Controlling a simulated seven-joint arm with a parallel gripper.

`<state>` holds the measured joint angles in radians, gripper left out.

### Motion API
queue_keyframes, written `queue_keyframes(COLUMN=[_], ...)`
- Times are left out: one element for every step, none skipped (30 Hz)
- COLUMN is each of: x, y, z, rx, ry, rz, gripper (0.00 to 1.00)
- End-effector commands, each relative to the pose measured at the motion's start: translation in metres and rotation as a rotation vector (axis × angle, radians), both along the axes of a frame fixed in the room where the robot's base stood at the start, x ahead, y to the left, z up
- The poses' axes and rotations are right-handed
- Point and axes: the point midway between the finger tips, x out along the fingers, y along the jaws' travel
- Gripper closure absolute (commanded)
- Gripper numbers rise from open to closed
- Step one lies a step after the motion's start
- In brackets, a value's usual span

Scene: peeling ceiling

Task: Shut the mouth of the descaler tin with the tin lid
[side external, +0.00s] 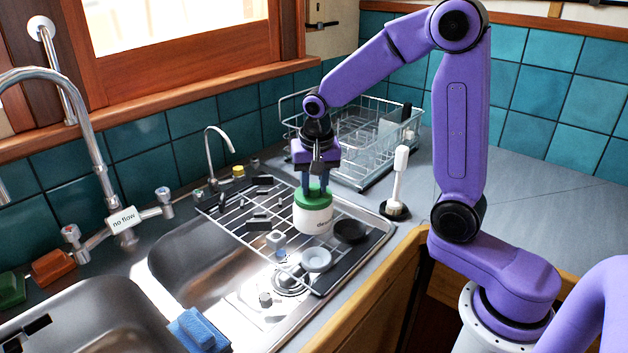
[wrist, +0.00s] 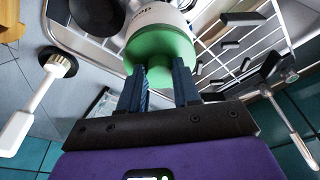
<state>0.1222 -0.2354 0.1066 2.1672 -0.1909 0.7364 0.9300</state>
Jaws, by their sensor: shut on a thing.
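The descaler tin (side external: 313,216) is white with dark lettering and stands upright on the wire rack over the sink; its side also shows in the wrist view (wrist: 155,16). The green tin lid (side external: 312,197) is at the tin's mouth, and in the wrist view (wrist: 165,48) it covers the tin's end. I cannot tell whether it is fully seated. My gripper (side external: 317,185) points down from above, shut on the lid's raised middle. In the wrist view, its two blue fingers (wrist: 160,78) stand on either side of that green part. The tin's mouth itself is hidden.
A black round dish (side external: 350,231), a pale small dish (side external: 316,259) and a small grey cup (side external: 275,240) sit close to the tin. A white brush (side external: 398,180) stands upright at right, before the wire dish rack (side external: 360,140). The counter at far right is clear.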

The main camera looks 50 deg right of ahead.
Motion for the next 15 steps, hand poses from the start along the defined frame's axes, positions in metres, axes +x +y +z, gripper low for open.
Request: queue_keyframes(x=[0.0001, 0.0001, 0.0002, 0.0002, 0.0002, 0.0001, 0.0001, 0.0001, 0.0001, 0.0001, 0.0001, 0.0002, 0.0002, 0.0004, 0.0004], y=[-0.0001, -0.0001, -0.0001, -0.0001, -0.0001, -0.0002, -0.0002, -0.0002, -0.0002, -0.0002, -0.0002, -0.0002, -0.0003, -0.0002, -0.0002], z=[-0.0001, -0.0001, 0.0000, 0.0000, 0.0000, 0.0000, 0.0000, -0.0002, -0.0005, -0.0010, -0.0016, -0.0026, -0.0035, -0.0043, -0.0054], rx=[-0.001, -0.001, -0.001, -0.001, -0.001, -0.001, 0.000, 0.000, 0.000, 0.000, 0.000, 0.000, 0.000, 0.000, 0.000], ry=[-0.001, -0.001, -0.001, -0.001, -0.001, -0.001, -0.001, -0.001, 0.000, 0.000, 0.000, 0.000, 0.000, 0.000, 0.000], rz=[0.000, 0.000, 0.000, 0.000, 0.000, 0.000, -0.001, -0.001, -0.001, -0.001, -0.001, -0.001, -0.001, -0.001, -0.001], gripper=[1.00, 1.00, 1.00, 1.00, 1.00, 1.00, 1.00, 1.00, 1.00, 1.00, 1.00, 1.00, 1.00, 1.00, 1.00])
